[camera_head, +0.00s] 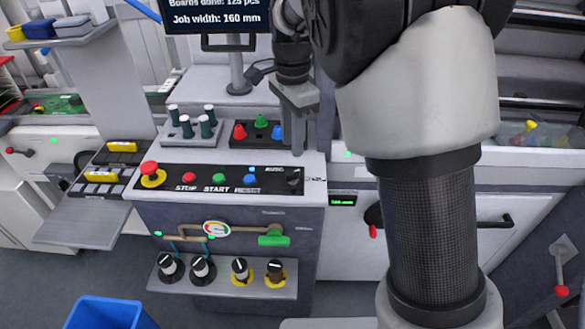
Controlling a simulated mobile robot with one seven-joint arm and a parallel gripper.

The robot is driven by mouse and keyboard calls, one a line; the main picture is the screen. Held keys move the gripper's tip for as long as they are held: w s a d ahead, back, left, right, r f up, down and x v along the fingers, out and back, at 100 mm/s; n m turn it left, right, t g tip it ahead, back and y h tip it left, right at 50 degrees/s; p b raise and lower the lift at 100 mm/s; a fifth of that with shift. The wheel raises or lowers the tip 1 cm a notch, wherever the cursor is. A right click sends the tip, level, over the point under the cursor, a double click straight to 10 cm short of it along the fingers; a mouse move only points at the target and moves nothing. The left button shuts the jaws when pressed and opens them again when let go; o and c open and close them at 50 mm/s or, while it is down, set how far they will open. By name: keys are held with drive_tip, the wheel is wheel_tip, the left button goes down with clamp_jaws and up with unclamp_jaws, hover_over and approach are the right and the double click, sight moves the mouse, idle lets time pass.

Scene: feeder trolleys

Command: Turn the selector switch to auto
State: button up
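The control panel (225,188) is a black strip on the front of the grey machine cabinet. It carries a red mushroom button (150,170) and red, green and blue buttons over STOP, START and RESET. At its right end is a small dark selector switch (294,181), with tiny lettering around it that I cannot read. Its pointing direction is unclear. My gripper (297,152) points down just above and behind that switch, apart from it as far as I can tell. Its fingers overlap in this view, so their gap is hidden. I see nothing held.
Several rotary knobs (240,268) stand on a lower shelf, below a gauge (216,228) and a green valve handle (273,238). A peg holder (190,130) and a block with coloured cones (259,133) stand behind the panel. A blue bin (108,313) is on the floor.

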sight(293, 172)
wheel_tip(293, 172, down, 9)
drive_tip(key=shift+b, duration=0.55)
clamp_jaws()
